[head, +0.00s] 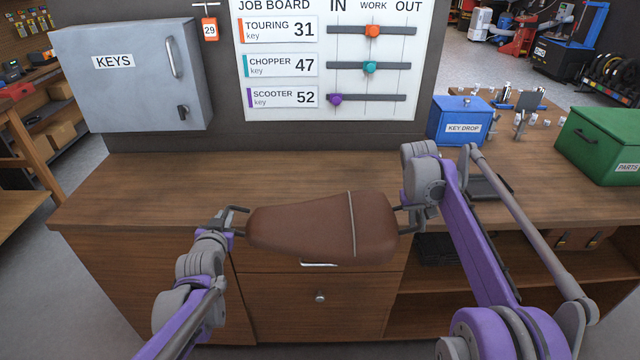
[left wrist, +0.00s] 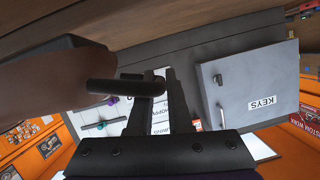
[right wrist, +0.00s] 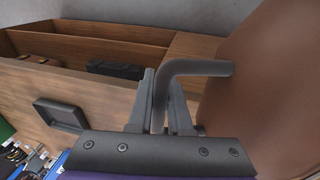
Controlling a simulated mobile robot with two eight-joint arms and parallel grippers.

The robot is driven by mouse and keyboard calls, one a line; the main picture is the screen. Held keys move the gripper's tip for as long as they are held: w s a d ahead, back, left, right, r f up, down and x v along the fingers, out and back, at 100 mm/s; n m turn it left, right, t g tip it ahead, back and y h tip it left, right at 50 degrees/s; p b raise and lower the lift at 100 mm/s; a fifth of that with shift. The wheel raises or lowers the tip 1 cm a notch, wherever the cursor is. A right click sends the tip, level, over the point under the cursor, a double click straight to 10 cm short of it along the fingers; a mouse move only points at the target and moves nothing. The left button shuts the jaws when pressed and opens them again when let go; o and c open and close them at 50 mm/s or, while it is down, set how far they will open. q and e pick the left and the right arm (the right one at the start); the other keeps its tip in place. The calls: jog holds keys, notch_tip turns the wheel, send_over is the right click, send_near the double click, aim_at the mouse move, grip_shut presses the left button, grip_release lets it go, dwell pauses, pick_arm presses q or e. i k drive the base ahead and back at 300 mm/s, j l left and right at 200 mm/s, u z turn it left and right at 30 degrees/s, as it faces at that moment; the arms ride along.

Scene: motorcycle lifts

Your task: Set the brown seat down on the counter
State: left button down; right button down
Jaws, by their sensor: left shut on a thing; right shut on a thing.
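The brown seat (head: 310,222) is held level between my two grippers, at the front edge of the wooden counter (head: 150,180). I cannot tell from the head view whether its underside touches the counter. My left gripper (head: 232,220) is shut on the black bar handle at the seat's left end; the handle (left wrist: 130,88) shows between the fingers in the left wrist view. My right gripper (head: 402,212) is shut on the handle at the right end; this bent bar (right wrist: 190,68) shows in the right wrist view. The seat's underside is hidden in the head view.
A grey key cabinet (head: 130,75) and a job board (head: 330,60) are on the wall behind. A blue key drop box (head: 458,122), a dark tray (head: 490,188) and a green parts box (head: 605,140) stand on the right. The counter's left part is clear.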

aim_at(320, 185)
jog(key=i, duration=0.9)
